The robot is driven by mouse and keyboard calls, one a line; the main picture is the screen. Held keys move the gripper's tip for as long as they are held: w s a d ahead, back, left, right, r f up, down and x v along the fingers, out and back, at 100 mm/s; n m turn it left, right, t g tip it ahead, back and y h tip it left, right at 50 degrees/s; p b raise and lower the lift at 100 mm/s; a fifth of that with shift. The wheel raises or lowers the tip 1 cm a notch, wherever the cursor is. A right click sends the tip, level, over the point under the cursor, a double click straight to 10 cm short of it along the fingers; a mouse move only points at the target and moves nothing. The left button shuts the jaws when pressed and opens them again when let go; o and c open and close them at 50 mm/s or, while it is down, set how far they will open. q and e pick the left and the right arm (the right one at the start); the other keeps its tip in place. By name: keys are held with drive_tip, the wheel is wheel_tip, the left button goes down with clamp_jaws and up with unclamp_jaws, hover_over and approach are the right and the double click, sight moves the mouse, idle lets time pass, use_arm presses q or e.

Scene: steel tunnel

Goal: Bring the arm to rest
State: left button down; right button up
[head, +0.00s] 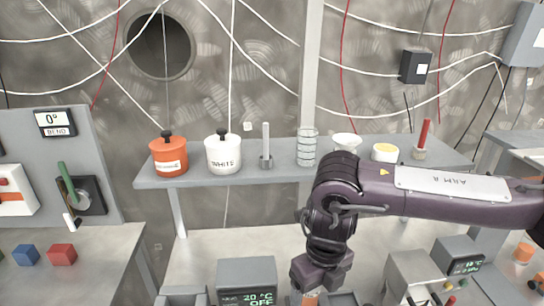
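My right arm (440,190), purple with a pale lettered plate, reaches in from the right edge and bends down at its elbow joint in front of the shelf. Its gripper (322,272) points down at the bottom of the head view, low over the bench equipment. The fingertips are not clearly seen, so whether it is open or shut cannot be told. A small orange thing (311,298) shows just below it, cut by the frame edge; whether they touch is unclear. My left gripper is not in view.
A shelf (285,160) carries an orange pot (168,156), a white pot (223,152), a glass beaker (307,148) and bowls. A display box (246,280) is left of the gripper, a grey device (411,277) right.

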drive_tip(key=s+a+f+y, duration=0.2)
drive_tip(key=s+a+y, duration=0.15)
drive_tip(key=a, duration=0.65)
drive_tip(key=s+a+f+y, duration=0.2)
drive_tip(key=s+a+y, duration=0.15)
drive_tip(key=a, duration=0.55)
drive_tip(key=s+a+r+m+t+y, duration=0.2)
drive_tip(key=a+r+m+t+y, duration=0.2)
drive_tip(key=a+r+m, duration=0.45)
drive_tip(key=w+d+f+m+t+h, duration=0.1)
drive_tip(key=w+d+m+t+h, duration=0.25)
drive_tip(key=d+m, duration=0.45)
drive_tip(key=w+d+f+m+t+h, duration=0.2)
drive_tip(key=w+d+m, duration=0.2)
drive_tip(key=d+m, duration=0.45)
drive_tip(key=s+d+f+m+g+h, duration=0.3)
drive_tip(key=s+d+f+m, duration=0.35)
drive_tip(key=d, duration=0.25)
drive_tip(key=s+d+f+m+g+h, duration=0.3)
drive_tip(key=s+d+f+m, duration=0.3)
drive_tip(key=d, duration=0.4)
wheel_tip(320, 180, down, 31)
drive_tip(key=s+m+g, duration=0.2)
drive_tip(key=s+d+f, duration=0.2)
drive_tip(key=s+f, duration=0.7)
drive_tip(key=s+d+f, duration=0.1)
drive_tip(key=s+f, duration=0.8)
drive_tip(key=s, duration=0.1)
drive_tip(key=shift+s+d+n+g, duration=0.25)
drive_tip(key=shift+d+n+g, duration=0.1)
